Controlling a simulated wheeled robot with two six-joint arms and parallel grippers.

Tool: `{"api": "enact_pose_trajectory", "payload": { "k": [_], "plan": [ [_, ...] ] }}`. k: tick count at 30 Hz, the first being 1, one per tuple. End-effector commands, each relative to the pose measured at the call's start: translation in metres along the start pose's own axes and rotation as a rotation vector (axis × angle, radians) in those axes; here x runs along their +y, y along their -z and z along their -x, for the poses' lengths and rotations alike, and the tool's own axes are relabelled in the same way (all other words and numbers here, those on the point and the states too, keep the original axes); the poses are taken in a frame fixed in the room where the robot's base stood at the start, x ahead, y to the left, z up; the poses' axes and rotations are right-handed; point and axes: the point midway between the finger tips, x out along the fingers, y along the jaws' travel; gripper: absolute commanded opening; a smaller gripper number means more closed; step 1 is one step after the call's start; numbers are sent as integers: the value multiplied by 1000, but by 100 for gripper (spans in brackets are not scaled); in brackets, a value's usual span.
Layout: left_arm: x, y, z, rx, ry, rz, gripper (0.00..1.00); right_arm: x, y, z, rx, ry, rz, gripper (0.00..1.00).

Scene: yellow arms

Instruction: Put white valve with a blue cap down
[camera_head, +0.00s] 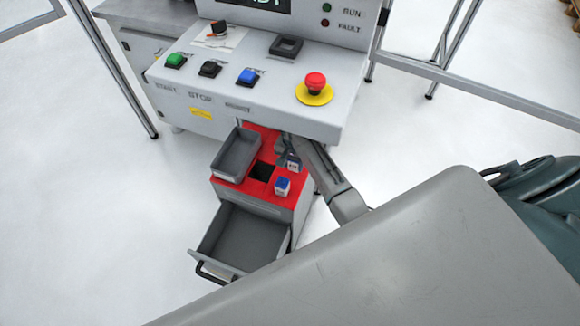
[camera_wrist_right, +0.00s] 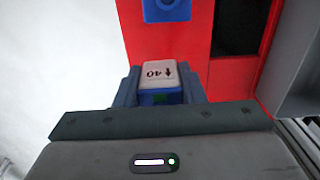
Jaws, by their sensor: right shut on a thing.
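My right gripper (camera_head: 290,152) is shut on a white valve with a blue cap (camera_head: 293,164), at the right side of the red top of a small grey cabinet. In the right wrist view the held valve (camera_wrist_right: 158,74) shows a white face with dark marks and blue below, between the fingers of the gripper (camera_wrist_right: 157,88). I cannot tell whether it touches the red top (camera_head: 254,188). A second blue-capped white valve (camera_head: 282,186) stands on the red top, nearer the front edge; its blue cap also shows in the wrist view (camera_wrist_right: 166,9). My left gripper is not in view.
A grey bin (camera_head: 237,154) sits on the left of the red top, beside a dark square opening (camera_head: 262,171). An open, empty drawer (camera_head: 241,238) juts out in front. A control panel (camera_head: 250,97) with buttons and a red emergency stop (camera_head: 315,83) overhangs behind.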

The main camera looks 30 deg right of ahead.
Motion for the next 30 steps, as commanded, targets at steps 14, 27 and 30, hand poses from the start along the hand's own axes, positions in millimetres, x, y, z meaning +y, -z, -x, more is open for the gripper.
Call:
{"api": "enact_pose_trajectory", "payload": {
  "k": [14, 27, 30],
  "plan": [
    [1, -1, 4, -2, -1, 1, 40, -12, 0, -35, 1, 0, 0, 12],
    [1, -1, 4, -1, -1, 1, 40, -12, 0, -38, 0, 0, 0, 58],
    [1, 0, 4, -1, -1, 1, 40, -12, 0, -38, 0, 0, 0, 58]
  ]
}}
